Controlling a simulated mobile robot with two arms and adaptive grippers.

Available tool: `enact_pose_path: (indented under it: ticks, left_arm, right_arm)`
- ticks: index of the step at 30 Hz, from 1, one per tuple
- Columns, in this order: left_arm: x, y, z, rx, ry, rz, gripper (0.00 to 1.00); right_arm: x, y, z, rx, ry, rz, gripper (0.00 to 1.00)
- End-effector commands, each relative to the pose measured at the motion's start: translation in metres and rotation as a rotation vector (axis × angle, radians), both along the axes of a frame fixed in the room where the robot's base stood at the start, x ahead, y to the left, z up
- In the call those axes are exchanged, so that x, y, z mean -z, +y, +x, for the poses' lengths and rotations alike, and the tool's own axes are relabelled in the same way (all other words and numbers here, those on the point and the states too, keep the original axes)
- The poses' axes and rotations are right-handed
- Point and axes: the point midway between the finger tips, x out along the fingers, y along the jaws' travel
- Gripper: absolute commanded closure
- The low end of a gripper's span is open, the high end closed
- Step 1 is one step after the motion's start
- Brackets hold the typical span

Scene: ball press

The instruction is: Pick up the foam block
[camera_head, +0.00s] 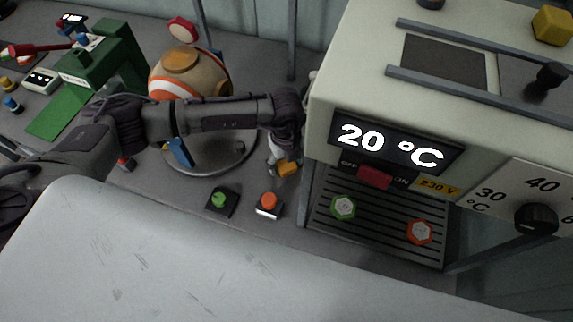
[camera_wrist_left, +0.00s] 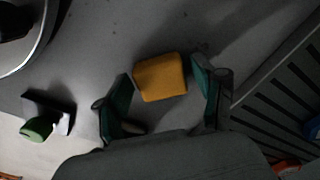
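The foam block appears to be the small orange-yellow block (camera_head: 289,168) beside the left side of the big press-like machine. It also shows in the left wrist view (camera_wrist_left: 160,77), on the grey surface. My left gripper (camera_head: 280,163) reaches down over it from above and partly hides it in the head view. In the left wrist view its two green-padded fingers (camera_wrist_left: 160,88) are spread on either side of the block, with gaps between pads and block. My right gripper is in neither view.
The machine (camera_head: 323,108) with its "20 °C" display stands close to the right of my gripper, above a slotted grate (camera_head: 330,222). A green button (camera_head: 219,200) and an orange button (camera_head: 268,200) lie nearby. A round metal plate (camera_head: 235,160) and striped ball (camera_head: 215,72) stand behind my arm.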

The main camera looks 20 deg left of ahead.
Motion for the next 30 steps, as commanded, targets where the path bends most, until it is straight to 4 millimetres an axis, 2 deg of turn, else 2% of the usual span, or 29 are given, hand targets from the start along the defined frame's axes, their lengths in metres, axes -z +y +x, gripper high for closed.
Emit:
enact_pose_path:
  ticks: [1,5,7,8,16,20,24,30]
  left_arm:
    - [0.0,0.0,0.0,0.0,0.0,0.0,0.45]
    - [0.0,0.0,0.0,-0.001,0.0,0.0,0.67]
    - [0.0,0.0,0.0,-0.001,0.0,0.0,0.67]
    - [0.0,0.0,0.0,-0.001,0.0,0.0,0.71]
    - [-0.006,0.0,0.001,-0.001,-0.001,0.0,0.71]
    - [-0.025,0.0,0.001,0.0,-0.004,-0.002,0.71]
    - [-0.055,0.0,0.001,0.001,-0.006,-0.002,0.71]
    - [-0.088,0.0,0.001,0.0,-0.003,-0.002,0.71]
  right_arm:
    - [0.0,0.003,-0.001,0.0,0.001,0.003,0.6]
    - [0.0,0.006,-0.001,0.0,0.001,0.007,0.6]
    - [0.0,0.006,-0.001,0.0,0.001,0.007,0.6]
    - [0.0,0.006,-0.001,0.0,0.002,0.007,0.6]
    - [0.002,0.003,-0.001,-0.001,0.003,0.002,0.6]
    - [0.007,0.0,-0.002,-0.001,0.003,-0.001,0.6]
    - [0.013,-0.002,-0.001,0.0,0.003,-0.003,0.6]
    - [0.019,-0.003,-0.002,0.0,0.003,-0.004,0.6]
